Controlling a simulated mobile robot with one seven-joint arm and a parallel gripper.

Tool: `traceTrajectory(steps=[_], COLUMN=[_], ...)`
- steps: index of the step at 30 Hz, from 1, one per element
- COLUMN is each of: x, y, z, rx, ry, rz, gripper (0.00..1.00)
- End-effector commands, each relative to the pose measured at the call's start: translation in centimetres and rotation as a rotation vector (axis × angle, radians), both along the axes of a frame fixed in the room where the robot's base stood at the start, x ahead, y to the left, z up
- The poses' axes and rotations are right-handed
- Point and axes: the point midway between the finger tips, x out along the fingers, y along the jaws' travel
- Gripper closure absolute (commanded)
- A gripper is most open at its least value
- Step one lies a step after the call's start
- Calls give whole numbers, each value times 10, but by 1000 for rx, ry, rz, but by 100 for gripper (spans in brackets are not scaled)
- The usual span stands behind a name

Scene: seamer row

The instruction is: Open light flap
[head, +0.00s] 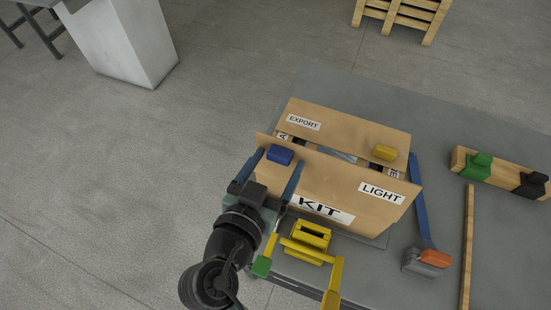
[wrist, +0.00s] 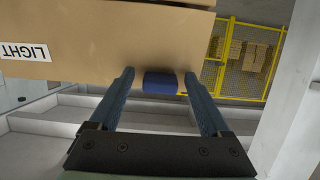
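A cardboard box stands on the grey table, with a KIT label (head: 322,209) on its near side. The light flap (head: 335,178), marked LIGHT, is on the near side and appears tilted up; it also fills the upper left of the wrist view (wrist: 80,45). A blue block (head: 281,155) sits at the left end of this flap's upper edge. My gripper (head: 278,162) is open at that end. In the wrist view the blue block (wrist: 160,83) lies between the fingers, with a gap on both sides. The export flap (head: 345,124) is on the far side.
A yellow block (head: 386,152) sits at the box's right. A yellow fixture (head: 308,242) stands in front of the box. A blue-handled tool (head: 424,215), a wooden stick (head: 467,245) and a rail with green and black clamps (head: 500,172) lie to the right.

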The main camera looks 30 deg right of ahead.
Motion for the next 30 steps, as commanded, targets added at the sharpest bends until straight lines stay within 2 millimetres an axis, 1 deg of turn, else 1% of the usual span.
traceTrajectory(steps=[8,11,13,17,24,30], x=[1,-1,-5,-20,-53,-72], y=[0,3,9,26,66,88], z=[4,5,6,12,26,36], rx=[-3,-3,-4,-2,-1,-1], ry=[-9,-9,-10,-10,-8,-8], rz=[1,2,4,6,6,3], gripper=[15,15,15,15,15,15])
